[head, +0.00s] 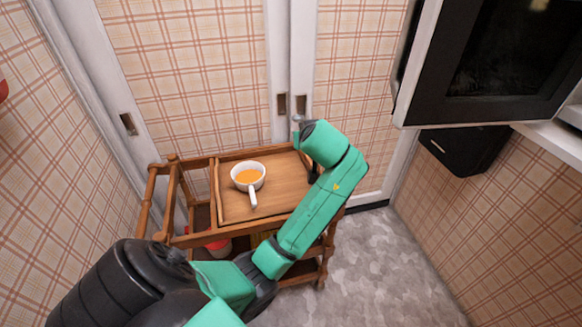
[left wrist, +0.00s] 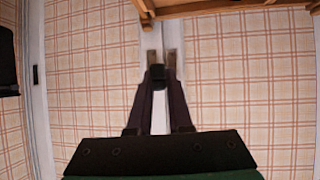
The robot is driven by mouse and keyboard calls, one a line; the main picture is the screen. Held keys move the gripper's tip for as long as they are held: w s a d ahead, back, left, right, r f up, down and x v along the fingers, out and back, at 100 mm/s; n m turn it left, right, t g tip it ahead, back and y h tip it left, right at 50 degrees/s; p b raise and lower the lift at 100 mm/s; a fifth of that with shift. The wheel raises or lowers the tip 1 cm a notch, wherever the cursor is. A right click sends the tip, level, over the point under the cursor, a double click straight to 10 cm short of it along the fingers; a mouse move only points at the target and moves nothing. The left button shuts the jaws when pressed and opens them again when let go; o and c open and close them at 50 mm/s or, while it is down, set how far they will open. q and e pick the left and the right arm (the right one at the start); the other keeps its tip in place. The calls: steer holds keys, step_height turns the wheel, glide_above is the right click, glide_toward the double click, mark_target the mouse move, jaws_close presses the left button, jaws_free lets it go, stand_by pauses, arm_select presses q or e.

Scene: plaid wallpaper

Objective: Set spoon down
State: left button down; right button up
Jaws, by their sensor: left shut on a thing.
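My left gripper (left wrist: 158,84) shows in the left wrist view, its two dark fingers closed together on a small dark thing (left wrist: 158,76). Its shape is too small to make out, so I cannot tell for sure that it is the spoon. In the head view my green left arm reaches over the right side of the cart, and its fingers are mostly hidden behind the wrist. No spoon shows clearly on the cart. My right gripper is not in view.
A wooden cart (head: 226,213) stands against sliding doors (head: 185,70). On its top sits a white pan (head: 253,198) with orange contents. A red-and-white object (head: 219,247) is on a lower shelf. The cart top right of the pan looks clear.

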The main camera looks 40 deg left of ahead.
mark_target(295, 194)
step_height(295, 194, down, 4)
steer(key=b, duration=0.2)
arm_select(q)
steer(key=a+f+b, duration=0.1)
steer(key=f, duration=0.6)
steer(key=f+y+b, duration=0.1)
steer(key=f, duration=0.6)
steer(key=s+a+f+n+y+b, duration=0.1)
steer(key=f, duration=0.6)
steer(key=shift+a, duration=0.3)
steer(key=shift+y, duration=0.3)
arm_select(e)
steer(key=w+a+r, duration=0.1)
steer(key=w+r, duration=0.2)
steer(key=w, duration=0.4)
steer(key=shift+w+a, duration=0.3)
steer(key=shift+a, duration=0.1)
arm_select(q)
steer(key=shift+f, duration=0.1)
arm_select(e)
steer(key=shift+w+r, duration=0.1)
arm_select(q)
steer(key=shift+f+b, duration=0.15)
steer(key=shift+b, duration=0.2)
steer(key=c, duration=0.8)
jaws_free()
steer(key=shift+c, duration=0.2)
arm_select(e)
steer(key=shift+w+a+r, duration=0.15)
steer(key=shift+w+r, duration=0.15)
